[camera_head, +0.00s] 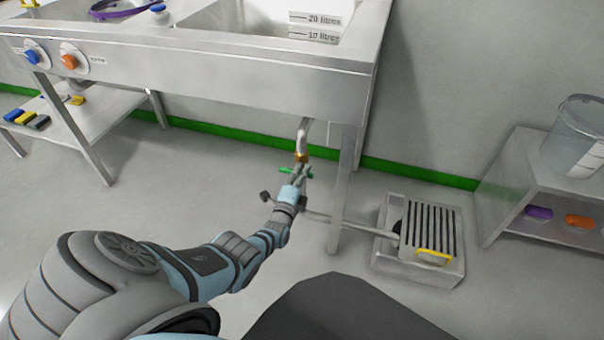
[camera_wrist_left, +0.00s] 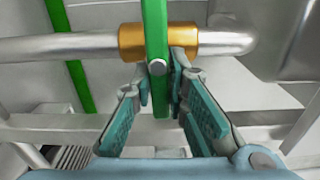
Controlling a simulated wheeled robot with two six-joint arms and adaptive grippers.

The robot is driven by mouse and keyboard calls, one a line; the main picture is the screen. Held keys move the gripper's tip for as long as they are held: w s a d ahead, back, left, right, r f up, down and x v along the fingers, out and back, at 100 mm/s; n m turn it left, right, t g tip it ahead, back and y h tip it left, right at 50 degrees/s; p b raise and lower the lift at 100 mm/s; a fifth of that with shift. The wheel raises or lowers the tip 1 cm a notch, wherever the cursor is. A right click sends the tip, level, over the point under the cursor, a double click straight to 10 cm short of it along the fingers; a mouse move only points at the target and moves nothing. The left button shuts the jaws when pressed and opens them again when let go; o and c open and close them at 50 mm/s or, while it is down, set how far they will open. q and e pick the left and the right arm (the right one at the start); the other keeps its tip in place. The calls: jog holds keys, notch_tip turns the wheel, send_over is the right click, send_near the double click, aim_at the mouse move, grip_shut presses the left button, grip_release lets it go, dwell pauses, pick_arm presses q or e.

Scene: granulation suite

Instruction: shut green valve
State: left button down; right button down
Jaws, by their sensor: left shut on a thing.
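The green valve (camera_head: 285,170) is a flat green lever on a brass body (camera_head: 302,157) under the sink's front corner, where a steel pipe (camera_head: 305,130) comes down. In the left wrist view the green lever (camera_wrist_left: 155,35) lies across the brass body (camera_wrist_left: 184,40), roughly at a right angle to the pipe (camera_wrist_left: 60,47). My left gripper (camera_head: 297,178) reaches up to the valve from below. Its fingers (camera_wrist_left: 161,85) are on either side of the lever and shut on it, near its bolt. The fingers partly hide the valve in the head view. My right gripper is not in view.
A grated drain box (camera_head: 385,262) with a yellow handle sits on the floor at the right. A shelf unit (camera_head: 510,175) holds a clear bucket (camera_head: 575,125). Floor left of the arm is clear.

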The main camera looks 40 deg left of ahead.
pick_arm(q)
jog(key=shift+s+d+f, duration=0.1)
jog(key=shift+d+f, duration=0.05)
jog(key=shift+f, duration=0.15)
jog(key=c, duration=1.7)
grip_release()
jog(key=shift+o, duration=0.8)
jog(key=shift+r, duration=0.15)
jog(key=v, duration=1.2)
